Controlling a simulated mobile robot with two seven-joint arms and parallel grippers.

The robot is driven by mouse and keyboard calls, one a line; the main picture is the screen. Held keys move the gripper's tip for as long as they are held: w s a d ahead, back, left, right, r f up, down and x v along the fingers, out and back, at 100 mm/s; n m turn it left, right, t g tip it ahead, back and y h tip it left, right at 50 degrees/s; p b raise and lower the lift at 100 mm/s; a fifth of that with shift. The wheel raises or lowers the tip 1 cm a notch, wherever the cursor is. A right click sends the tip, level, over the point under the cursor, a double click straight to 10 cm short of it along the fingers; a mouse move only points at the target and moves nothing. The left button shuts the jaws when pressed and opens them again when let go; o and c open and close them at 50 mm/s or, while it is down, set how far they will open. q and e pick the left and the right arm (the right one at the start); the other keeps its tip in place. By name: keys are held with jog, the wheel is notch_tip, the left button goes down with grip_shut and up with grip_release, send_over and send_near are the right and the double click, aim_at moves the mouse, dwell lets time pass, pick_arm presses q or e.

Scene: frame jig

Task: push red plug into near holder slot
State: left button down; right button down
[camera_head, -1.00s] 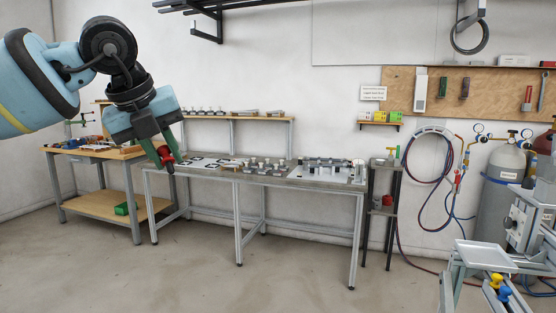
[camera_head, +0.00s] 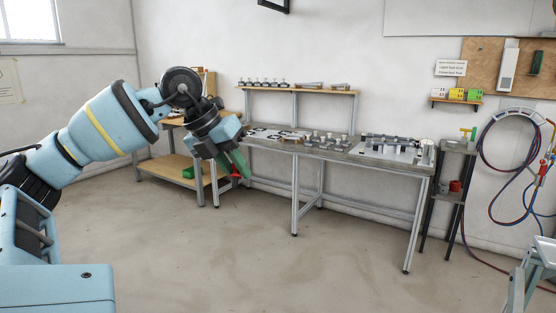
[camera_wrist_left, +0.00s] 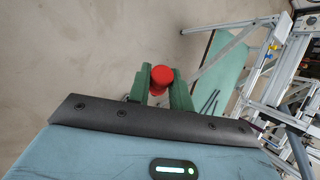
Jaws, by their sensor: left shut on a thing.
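My left gripper (camera_head: 240,171) is shut on the red plug (camera_head: 237,171), held in the air in front of the left part of the long workbench. In the left wrist view, the red plug (camera_wrist_left: 162,75) shows between the two green fingers of my left gripper (camera_wrist_left: 160,85), over bare floor. Its lower part is hidden by the fingers. I cannot make out the near holder slot. My right gripper is not in view.
A wooden-top table (camera_head: 178,122) stands behind my left arm. A narrow stand (camera_head: 456,148) is to the right. The floor (camera_head: 230,260) in front is clear.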

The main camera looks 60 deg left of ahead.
pick_arm(q)
jog(key=w+d+f+m+g+h, duration=0.2)
jog(key=d+f+m, duration=0.1)
jog(key=f+m, duration=0.35)
jog(key=w+d+f+m+g+h, duration=0.1)
jog(key=w+d+f+m+h, duration=0.15)
jog(key=f+m, duration=0.4)
jog(key=w+d+f+m+g+y, duration=0.1)
jog(key=d+f+m+g+y, duration=0.1)
jog(key=d+m, duration=0.7)
jog(key=w+d+f+m+g+y, duration=0.2)
jog(key=d+f+m+y, duration=0.2)
jog(key=d+m, duration=0.5)
jog(key=w+d+f+m+g+y, duration=0.2)
jog(key=d+f+m+y, duration=0.1)
jog(key=d+m, duration=0.7)
jog(key=f+m, duration=0.1)
jog(key=m, duration=0.1)
jog(key=shift+m+g, duration=0.4)
jog(key=shift+d+y, duration=0.2)
jog(key=shift+y, duration=0.05)
